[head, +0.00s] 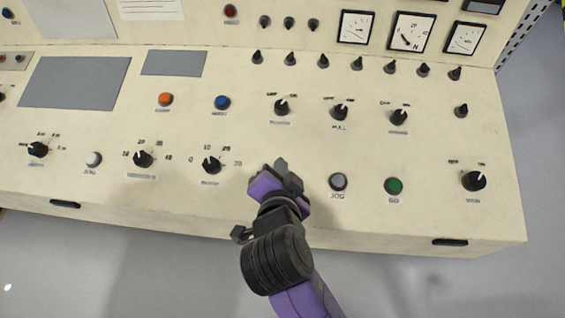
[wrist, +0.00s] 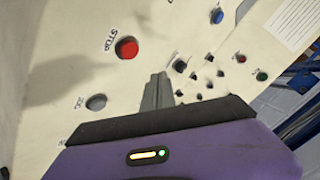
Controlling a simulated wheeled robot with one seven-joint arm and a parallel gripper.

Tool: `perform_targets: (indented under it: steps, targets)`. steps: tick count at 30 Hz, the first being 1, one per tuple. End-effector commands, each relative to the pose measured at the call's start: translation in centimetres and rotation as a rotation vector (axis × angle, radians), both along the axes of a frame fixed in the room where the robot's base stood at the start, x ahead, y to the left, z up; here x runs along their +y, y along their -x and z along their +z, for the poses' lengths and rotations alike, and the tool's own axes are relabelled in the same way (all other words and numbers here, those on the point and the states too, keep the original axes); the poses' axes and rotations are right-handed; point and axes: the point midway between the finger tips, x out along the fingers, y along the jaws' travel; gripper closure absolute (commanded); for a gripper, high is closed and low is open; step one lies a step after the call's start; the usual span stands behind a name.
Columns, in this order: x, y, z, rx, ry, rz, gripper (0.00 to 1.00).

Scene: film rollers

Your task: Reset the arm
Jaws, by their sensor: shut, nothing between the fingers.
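My arm reaches up from the bottom of the head view over a cream control panel (head: 300,222). My gripper (head: 281,165) is shut and empty, between a black dial (head: 211,165) on its left and the grey JOG button (head: 338,181) on its right. In the wrist view, the shut fingers (wrist: 157,90) point at the panel. The red STOP button (wrist: 127,47) is to their upper left, and the grey button (wrist: 96,102) is to their left. The red button cannot be seen in the head view. I cannot tell if the gripper touches the panel.
A green button (head: 394,186) and a black knob (head: 473,181) are to the right. Orange (head: 165,99) and blue (head: 222,102) buttons and several knobs lie farther back. Gauges (head: 411,32) stand on the raised back section. The floor before the panel's front edge is clear.

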Motion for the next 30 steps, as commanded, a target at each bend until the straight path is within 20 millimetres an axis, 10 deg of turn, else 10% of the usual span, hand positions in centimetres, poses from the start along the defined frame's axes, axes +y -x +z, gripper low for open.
perform_targets:
  steps: [11, 20, 30]
  targets:
    - [0.3, -0.2, 0.4, -0.019, 0.041, 0.038, 1.0]
    - [3.9, 0.0, 5.1, -0.287, 0.19, 0.354, 1.0]
    - [-2.0, 6.2, 4.8, -0.52, 0.393, 0.497, 1.0]
